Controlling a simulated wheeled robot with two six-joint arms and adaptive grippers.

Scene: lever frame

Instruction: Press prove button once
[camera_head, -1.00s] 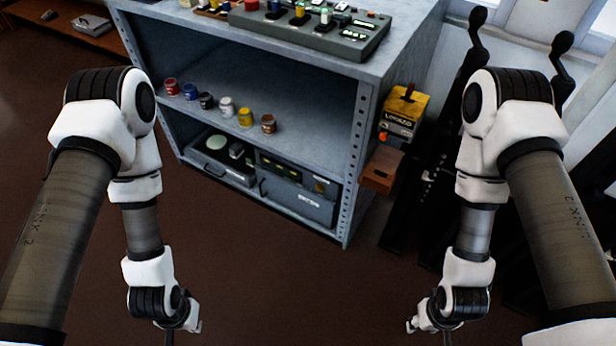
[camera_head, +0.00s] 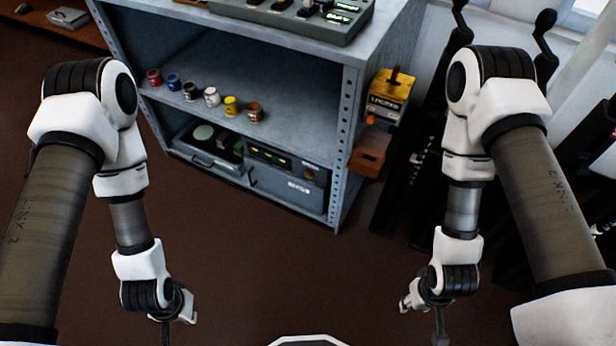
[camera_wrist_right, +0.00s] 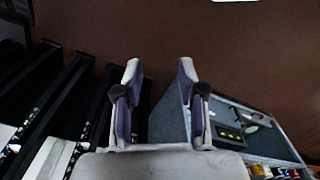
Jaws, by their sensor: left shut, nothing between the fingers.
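No button marked "prove" can be read in these views. A grey control panel (camera_head: 300,15) with dark switches and small green displays sits on top of the metal shelf unit, cut off by the top edge. A yellow and black box (camera_head: 387,97) with a small orange-red part low on its front is fixed to the unit's right side. My left gripper (camera_head: 165,331) hangs low at the left, shut and empty, well apart from both. My right gripper (camera_wrist_right: 159,70) is open and empty in the right wrist view, with the shelf unit beyond it.
The metal shelf unit (camera_head: 347,135) holds several small paint jars (camera_head: 212,97) and grey equipment cases (camera_head: 290,180). A brown wooden box (camera_head: 368,155) sits below the yellow box. Black lever frames (camera_head: 425,130) stand at the right. The brown floor (camera_head: 270,270) in front is clear.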

